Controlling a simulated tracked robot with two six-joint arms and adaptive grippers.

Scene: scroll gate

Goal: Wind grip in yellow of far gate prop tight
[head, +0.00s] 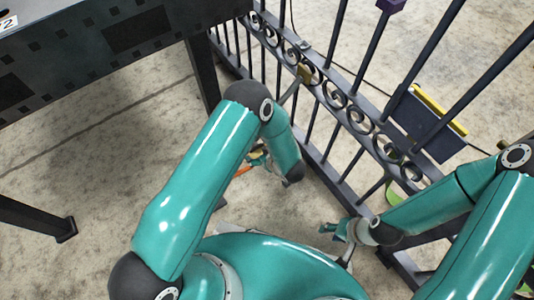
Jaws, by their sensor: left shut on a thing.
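The far gate prop (290,93) shows as a slim grey bar slanting down from a yellow-brown block (304,73) on the scroll gate (335,95). My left arm covers its middle. My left gripper (257,158) is low beside the gate, half hidden by its own arm, and closed at the prop's grip. The grip itself is mostly hidden, and its turn cannot be read. A small orange piece (243,171) shows just left of the gripper. My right gripper (331,230) is near the gate's lower rail, apart from the far prop; its finger gap is too small to read.
A dark table (110,40) with legs stands at the upper left. Beyond the gate is a dark panel with a yellow edge (430,100). Bare concrete floor lies between the table and my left arm.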

